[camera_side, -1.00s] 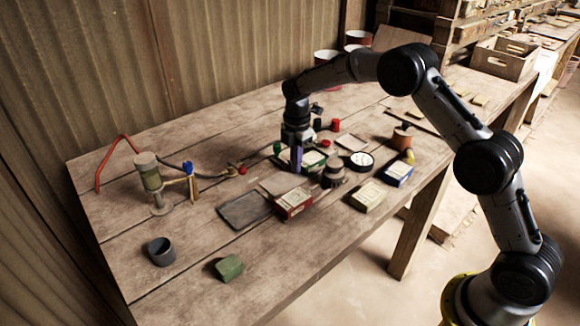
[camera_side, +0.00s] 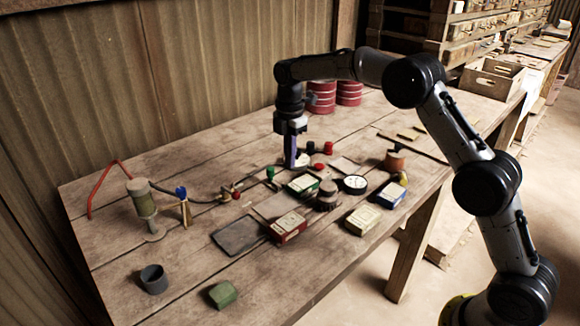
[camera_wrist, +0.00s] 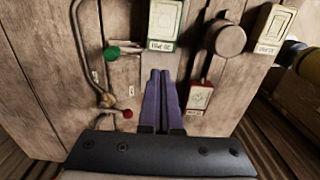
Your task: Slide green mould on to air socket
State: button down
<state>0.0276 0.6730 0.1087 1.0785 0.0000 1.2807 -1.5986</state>
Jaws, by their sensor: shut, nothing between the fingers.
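The green mould (camera_side: 303,184), a flat block with a pale top, lies on the bench behind the red mould (camera_side: 288,227). It also shows at the top of the wrist view (camera_wrist: 166,22). A green-handled air fitting (camera_side: 270,174) stands just left of it, and its short nozzle points at the mould's side in the wrist view (camera_wrist: 113,52). I cannot tell whether they touch. My gripper (camera_side: 290,164) has purple fingers, shut and empty, pointing down behind the green mould. In the wrist view the fingertips (camera_wrist: 160,73) lie close to the mould's lower edge.
A red-knobbed fitting (camera_side: 236,195) sits on the hose at left. A dark round knob (camera_side: 327,194), a gauge (camera_side: 355,184), a cream block (camera_side: 363,220) and a blue block (camera_side: 391,195) stand to the right.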

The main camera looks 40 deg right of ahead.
aim_at(305, 181)
jog(key=c, duration=1.4)
grip_release()
jog(key=shift+d+r, duration=0.15)
jog(key=o, duration=1)
jog(key=d+r, duration=0.4)
jog(key=d, duration=0.1)
jog(key=o, duration=0.4)
jog(key=shift+s+d, duration=0.1)
jog(key=shift+d, duration=0.05)
notch_tip(305, 181, down, 14)
jog(key=shift+r, duration=0.1)
jog(key=shift+c, duration=0.2)
grip_shut()
jog(key=shift+o, duration=0.2)
grip_release()
